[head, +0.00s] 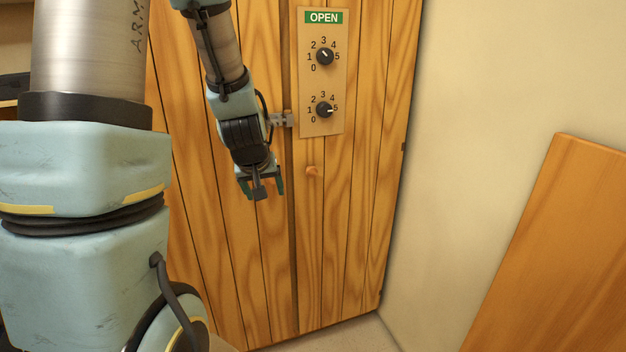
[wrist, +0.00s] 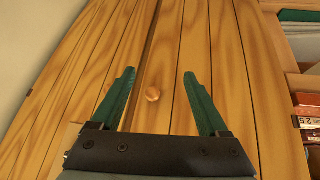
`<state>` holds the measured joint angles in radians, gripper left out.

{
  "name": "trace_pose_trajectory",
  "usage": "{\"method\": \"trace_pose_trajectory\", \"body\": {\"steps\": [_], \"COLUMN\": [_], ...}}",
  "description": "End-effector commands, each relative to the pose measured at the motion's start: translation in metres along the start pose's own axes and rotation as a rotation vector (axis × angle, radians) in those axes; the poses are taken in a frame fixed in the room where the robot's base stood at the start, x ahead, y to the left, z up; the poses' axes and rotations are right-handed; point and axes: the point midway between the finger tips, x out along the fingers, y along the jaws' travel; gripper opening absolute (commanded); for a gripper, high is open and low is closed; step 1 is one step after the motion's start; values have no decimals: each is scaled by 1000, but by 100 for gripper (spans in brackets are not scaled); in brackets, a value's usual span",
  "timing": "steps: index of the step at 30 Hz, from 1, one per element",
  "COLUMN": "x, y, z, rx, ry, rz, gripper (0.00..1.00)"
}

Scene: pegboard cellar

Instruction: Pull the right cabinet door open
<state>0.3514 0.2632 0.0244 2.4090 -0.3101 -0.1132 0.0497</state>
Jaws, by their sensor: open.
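The right cabinet door (head: 368,190) is shut, made of upright wooden planks, with a dark seam on its left. Its small round wooden knob (head: 312,171) sits near that seam. My gripper (head: 261,190) is open and empty in front of the left door (head: 215,200), left of this knob. In the wrist view, my gripper's fingers (wrist: 158,75) are spread wide. A wooden knob (wrist: 153,95) shows between them, apart from both, on the side of the seam away from the wall.
A panel (head: 321,128) marked OPEN with two dials is on the right door above the knob. A grey latch (head: 281,120) is at the seam. A pale wall (head: 470,130) adjoins the cabinet's right side. An orange wooden board (head: 560,240) stands at far right.

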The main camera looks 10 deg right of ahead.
Motion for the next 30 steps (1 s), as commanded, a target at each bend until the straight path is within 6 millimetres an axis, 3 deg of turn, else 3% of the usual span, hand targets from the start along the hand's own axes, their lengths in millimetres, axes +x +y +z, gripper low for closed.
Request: {"method": "trace_pose_trajectory", "body": {"steps": [1, 6, 12, 18, 23, 30], "x": [22, 82, 121, 124, 119, 129], "y": [14, 68, 120, 150, 158, 151], "z": [-5, -40, -54, -42, -37, -61], "rx": [0, -25, -33, -19, -14, -16], "ry": [51, 325, 671, 921, 1002, 1010], "rz": [5, -18, -114, -215, -252, -259], "gripper": [78, 78, 78, 78, 78, 78]}}
